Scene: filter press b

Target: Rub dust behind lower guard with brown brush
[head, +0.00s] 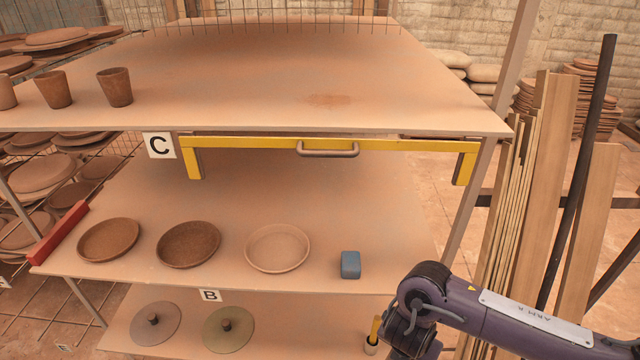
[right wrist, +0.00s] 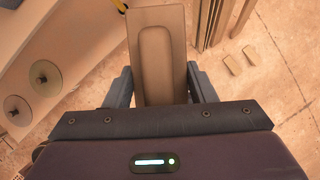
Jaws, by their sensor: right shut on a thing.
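My right gripper (right wrist: 158,75) is shut on a brown block with a rounded raised face, which looks like the brown brush (right wrist: 157,45), in the right wrist view. In the head view my right arm comes in at the lower right, below and right of the shelves; the brush is not visible there. A yellow guard (head: 400,145) with a grey handle (head: 328,150) hangs along the front below the top shelf, beside label C. A reddish dust patch (head: 327,100) lies on the top shelf. I cannot tell whether dust lies behind another, lower guard. My left gripper is not in view.
The middle shelf (head: 330,200) holds brown dishes (head: 188,243) and a blue block (head: 350,264). Discs (head: 228,328) lie on the bottom shelf, near a yellow-handled item (head: 374,332). A red bar (head: 58,233) is at left. Planks (head: 545,180) stand at right.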

